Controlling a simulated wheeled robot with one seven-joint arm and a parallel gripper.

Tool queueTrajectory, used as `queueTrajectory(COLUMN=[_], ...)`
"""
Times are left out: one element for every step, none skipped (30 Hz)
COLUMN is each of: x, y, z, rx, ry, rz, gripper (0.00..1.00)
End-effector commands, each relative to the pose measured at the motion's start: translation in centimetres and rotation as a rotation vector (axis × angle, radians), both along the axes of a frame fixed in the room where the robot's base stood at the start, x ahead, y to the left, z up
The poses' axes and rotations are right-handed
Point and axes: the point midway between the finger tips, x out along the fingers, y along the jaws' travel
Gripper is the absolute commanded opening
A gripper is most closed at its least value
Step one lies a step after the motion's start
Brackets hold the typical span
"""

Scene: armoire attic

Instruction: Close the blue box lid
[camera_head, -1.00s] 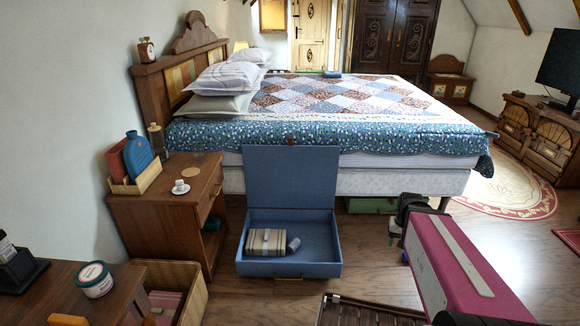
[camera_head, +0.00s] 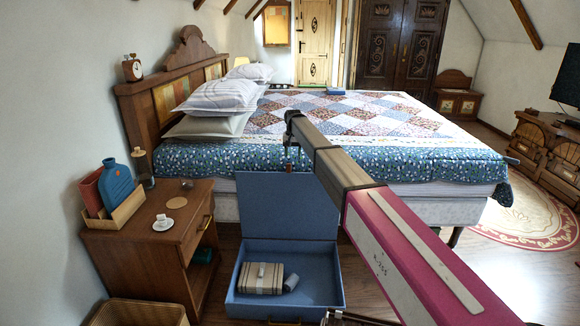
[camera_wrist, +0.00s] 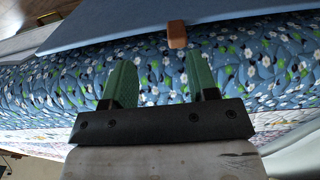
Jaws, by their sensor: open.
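The blue box (camera_head: 240,305) stands open on the floor at the foot of the bed's side. Its lid (camera_head: 275,215) is raised upright at the back, against the bed's side. A striped folded cloth (camera_head: 262,277) and a small grey roll (camera_head: 291,283) lie inside. My gripper (camera_head: 290,150) is above and behind the lid's top edge in the head view, over the bed edge. In the wrist view my gripper (camera_wrist: 155,80) shows two green fingers spread apart with nothing between them. The lid (camera_wrist: 150,25) and its brown latch tab (camera_wrist: 177,35) lie beyond the fingertips, apart from them.
The bed's floral quilt (camera_head: 400,150) is close beneath my gripper. A wooden nightstand (camera_head: 150,235) with a cup (camera_head: 163,222) stands left of the box. A wicker basket (camera_head: 140,313) is at the lower left. Floor is clear just right of the box.

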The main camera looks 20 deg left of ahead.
Motion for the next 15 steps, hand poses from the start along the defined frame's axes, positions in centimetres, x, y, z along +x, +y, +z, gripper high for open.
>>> queueTrajectory(x=[0.6, 0.6, 0.6, 0.6, 0.6, 0.5, 0.5, 0.5, 0.5, 0.5, 0.5, 0.5, 0.5, 0.5, 0.5], y=[1.5, 1.9, 2.3, 2.4, 2.5, 2.5, 2.4, 2.4, 2.4, 2.3, 2.3, 2.3, 2.3, 2.3, 2.3], z=[0.6, 0.8, 1.0, 1.0, 1.0, 0.9, 0.7, 0.5, 0.2, 0.0, -0.3, -0.8, -1.3, -1.7, -2.3], rx=[0.0, 0.0, -0.001, -0.001, -0.001, -0.001, -0.001, -0.001, -0.001, -0.001, -0.001, 0.0, -0.001, -0.001, -0.001], ry=[0.0, 0.001, 0.001, 0.001, 0.002, 0.002, 0.002, 0.002, 0.002, 0.002, 0.002, 0.001, 0.002, 0.002, 0.002], rz=[0.005, 0.006, 0.006, 0.007, 0.007, 0.007, 0.006, 0.006, 0.006, 0.006, 0.007, 0.007, 0.007, 0.007, 0.007], gripper=[0.53, 0.53, 0.53, 0.53, 0.53, 0.53, 0.53, 0.53, 0.53, 0.53, 0.53, 0.53, 0.53, 0.53, 0.53])
